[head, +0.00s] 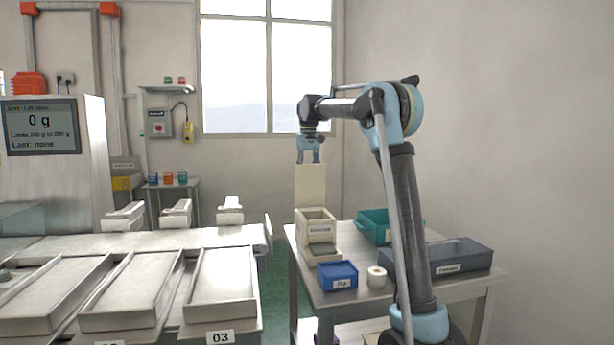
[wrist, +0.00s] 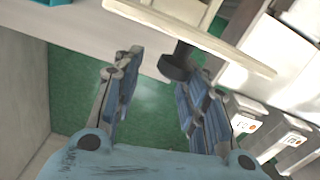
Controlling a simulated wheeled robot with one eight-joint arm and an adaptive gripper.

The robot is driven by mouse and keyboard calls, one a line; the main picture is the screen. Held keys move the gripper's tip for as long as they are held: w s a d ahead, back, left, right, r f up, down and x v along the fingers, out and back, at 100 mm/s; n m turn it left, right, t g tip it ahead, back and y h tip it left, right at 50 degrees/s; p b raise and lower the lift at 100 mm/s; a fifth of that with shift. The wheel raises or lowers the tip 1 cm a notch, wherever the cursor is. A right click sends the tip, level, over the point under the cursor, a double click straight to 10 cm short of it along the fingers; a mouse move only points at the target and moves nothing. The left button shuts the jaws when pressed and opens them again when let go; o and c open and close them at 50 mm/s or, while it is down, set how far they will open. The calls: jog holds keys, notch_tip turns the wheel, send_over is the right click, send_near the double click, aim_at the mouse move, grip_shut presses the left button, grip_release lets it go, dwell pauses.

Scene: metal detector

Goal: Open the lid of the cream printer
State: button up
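The cream printer (head: 318,226) stands on the steel table at the right in the head view. Its lid (head: 310,186) stands upright at the back of its body, and the box below is open at the top. My gripper (head: 308,161) is just above the lid's top edge, pointing down. In the wrist view my gripper (wrist: 155,62) has its fingers apart with green floor showing between them. A cream edge (wrist: 200,36), seemingly the lid, crosses beyond the fingertips. I cannot tell whether a finger touches it.
A blue bin (head: 337,276), a white roll (head: 376,278), a teal bin (head: 373,226) and a grey toolbox (head: 460,258) share the table. A conveyor with several trays (head: 222,283) is at the left. Open air surrounds the raised lid.

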jog(key=shift+a, duration=0.1)
notch_tip(320, 180, up, 12)
jog(key=shift+f, duration=0.1)
dwell(0.8)
